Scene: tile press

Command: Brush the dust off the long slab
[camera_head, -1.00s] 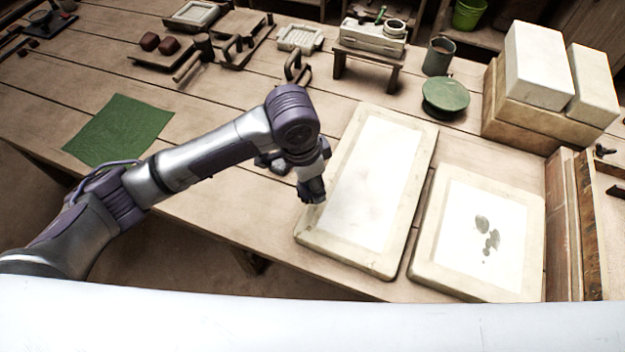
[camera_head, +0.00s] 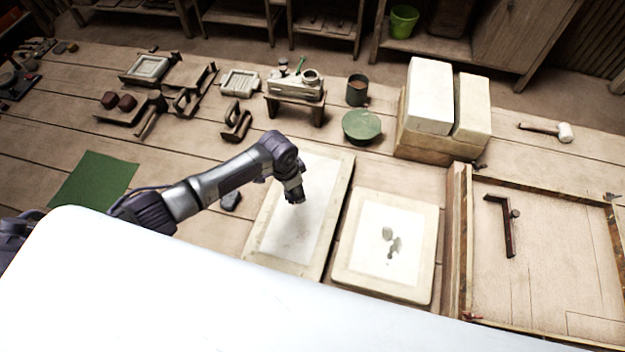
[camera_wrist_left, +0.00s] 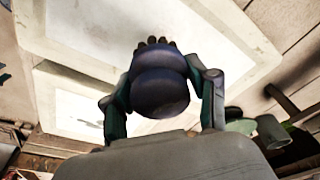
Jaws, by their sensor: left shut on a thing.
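The long slab (camera_head: 283,243) lies on the bench, pale with a white face and faint grey smudges. My left gripper (camera_head: 296,195) is over its middle; contact with the face cannot be told. In the left wrist view the gripper (camera_wrist_left: 160,100) is shut on a dark, rounded brush (camera_wrist_left: 160,88) with short bristle tufts at its far end. The long slab (camera_wrist_left: 215,30) shows behind the brush. Dust is hard to make out. My right gripper is not in view.
A shorter slab (camera_head: 362,277) with grey blotches lies right of the long one. A small dark object (camera_head: 231,200) sits just left of the long slab. A round green lid (camera_head: 361,126) and pale blocks (camera_head: 430,95) stand behind. A green sheet (camera_head: 93,180) lies far left.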

